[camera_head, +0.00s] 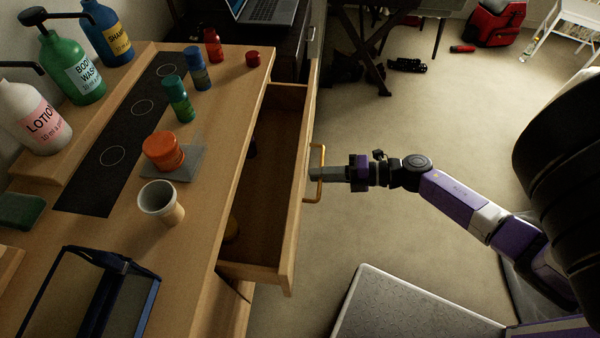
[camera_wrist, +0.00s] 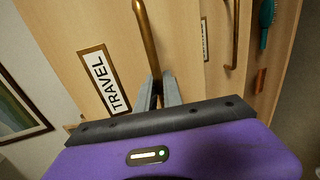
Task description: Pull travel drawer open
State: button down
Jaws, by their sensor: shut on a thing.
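The travel drawer (camera_head: 302,150) is a wooden drawer in the dresser, pulled out so that its dark interior shows in the head view. Its front carries a "TRAVEL" label (camera_wrist: 105,82) in the wrist view. The drawer has a brass bar handle (camera_head: 320,160), which also shows in the wrist view (camera_wrist: 146,40). My gripper (camera_head: 314,174) is at the handle, and its grey fingers (camera_wrist: 160,90) are shut on the bar.
The dresser top (camera_head: 205,165) holds an orange jar (camera_head: 162,150), a cup (camera_head: 160,202), small bottles (camera_head: 178,98) and large pump bottles (camera_head: 73,65). Another brass handle (camera_wrist: 235,35) is beside the travel drawer. Carpet (camera_head: 400,125) right of the drawer is clear.

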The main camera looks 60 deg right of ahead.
jog(key=f+b+v, duration=0.3)
jog(key=b+v, duration=0.1)
jog(key=v, duration=1.2)
jog(key=shift+s+d+f, duration=0.2)
jog(key=shift+s, duration=0.35)
jog(key=c, duration=1.5)
grip_release()
jog(key=v, duration=0.7)
jog(key=shift+s+b, duration=0.4)
jog(key=shift+d, duration=0.1)
